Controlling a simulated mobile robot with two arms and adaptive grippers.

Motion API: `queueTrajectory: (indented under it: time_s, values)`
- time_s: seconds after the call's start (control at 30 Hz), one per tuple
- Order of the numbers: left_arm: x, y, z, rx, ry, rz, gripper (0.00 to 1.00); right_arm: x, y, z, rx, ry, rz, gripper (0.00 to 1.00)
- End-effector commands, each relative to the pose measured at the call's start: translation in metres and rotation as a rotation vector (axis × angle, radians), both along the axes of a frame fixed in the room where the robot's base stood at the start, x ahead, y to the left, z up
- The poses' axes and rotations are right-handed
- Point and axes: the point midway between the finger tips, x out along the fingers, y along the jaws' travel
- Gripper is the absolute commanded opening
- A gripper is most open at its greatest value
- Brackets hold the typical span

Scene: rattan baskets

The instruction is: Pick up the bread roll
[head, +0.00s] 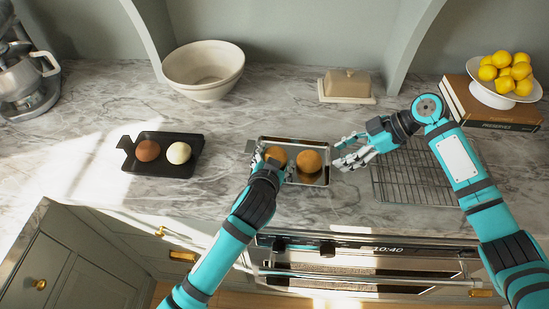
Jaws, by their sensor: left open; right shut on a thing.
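A small metal tray (325,180) sits on the marble counter near its front edge, with two round golden-brown bread rolls in it. The left bread roll (276,153) is partly covered by my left gripper (274,163), which is open at its front side. The right bread roll (309,161) lies beside it, clear of both grippers. My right gripper (342,160) is at the tray's right end and appears shut on the tray's edge or handle; the fingers hide the exact contact.
A dark tray (160,168) with a brown ball (147,150) and a cream ball (179,152) stands left. A wire rack (420,180) lies right, under my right arm. A bowl (204,70), butter dish (346,85) and lemon stand (503,95) are behind. An oven is below.

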Motion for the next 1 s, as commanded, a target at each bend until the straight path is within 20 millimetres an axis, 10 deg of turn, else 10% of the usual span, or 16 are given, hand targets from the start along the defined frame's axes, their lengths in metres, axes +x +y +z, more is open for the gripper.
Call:
queueTrajectory:
  time_s: [0.17, 0.4, 0.67, 1.0]
  values:
    - [0.001, 0.002, -0.002, 0.003, 0.003, 0.003, 0.67, 0.000, -0.001, -0.001, -0.002, 0.001, 0.001, 0.21]
    - [0.000, 0.001, -0.002, 0.004, 0.003, 0.002, 0.40, 0.000, -0.001, -0.001, -0.003, 0.001, 0.001, 0.21]
    - [0.000, 0.001, 0.002, 0.002, 0.001, 0.002, 0.40, 0.000, -0.001, -0.001, -0.003, 0.001, 0.001, 0.21]
    - [0.001, 0.000, 0.063, -0.003, -0.005, 0.001, 0.40, 0.000, -0.001, -0.001, -0.003, 0.001, 0.000, 0.21]
